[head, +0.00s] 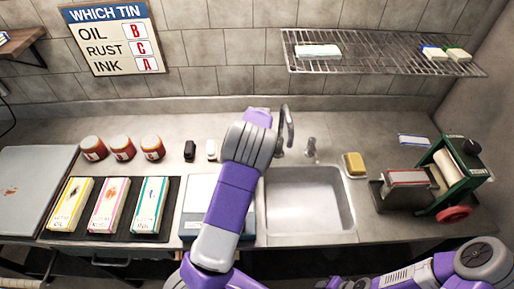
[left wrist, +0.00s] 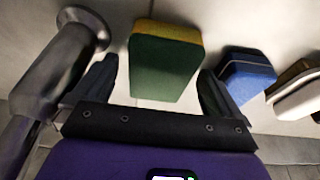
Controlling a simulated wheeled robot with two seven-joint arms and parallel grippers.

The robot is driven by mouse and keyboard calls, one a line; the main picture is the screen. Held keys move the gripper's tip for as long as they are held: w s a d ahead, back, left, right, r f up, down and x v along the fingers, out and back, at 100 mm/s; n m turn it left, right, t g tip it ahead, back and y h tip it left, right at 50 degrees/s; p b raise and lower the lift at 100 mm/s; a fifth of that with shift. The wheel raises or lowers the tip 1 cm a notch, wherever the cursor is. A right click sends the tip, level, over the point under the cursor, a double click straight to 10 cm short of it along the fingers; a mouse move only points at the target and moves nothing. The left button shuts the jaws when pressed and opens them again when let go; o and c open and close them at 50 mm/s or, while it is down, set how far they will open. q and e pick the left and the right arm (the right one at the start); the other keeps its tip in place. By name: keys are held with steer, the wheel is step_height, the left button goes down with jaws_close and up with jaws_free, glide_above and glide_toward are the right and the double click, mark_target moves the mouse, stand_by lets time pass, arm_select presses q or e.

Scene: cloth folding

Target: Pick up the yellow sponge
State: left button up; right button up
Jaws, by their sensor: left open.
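In the left wrist view, a block sponge (left wrist: 165,65) with a green face and a yellow edge lies between the two fingers of my left gripper (left wrist: 160,85). The fingers are open, one on each side of it, with gaps; I cannot tell the remaining depth. In the head view my left arm reaches up beside the tap and hides this sponge and the gripper's fingers. Another yellow block (head: 354,161) sits on a small dish right of the sink in the head view. My right arm shows at the lower right; its gripper is out of view.
A blue block (left wrist: 247,70) and a pale block (left wrist: 298,98) stand beside the sponge. A grey tap post (left wrist: 60,70) is close on the other side. The sink (head: 305,200), a green-framed roller device (head: 465,180) and several red-brown jars (head: 122,147) are around.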

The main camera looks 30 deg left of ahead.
arm_select(q)
steer(key=shift+f, duration=0.25)
stand_by(0.3)
steer(key=shift+c, duration=0.2)
steer(key=c, duration=1)
step_height(320, 180, up, 11)
steer(key=shift+f+p, duration=0.2)
steer(key=shift+p, duration=0.7)
steer(key=o, duration=0.3)
steer(key=shift+c, duration=1.2)
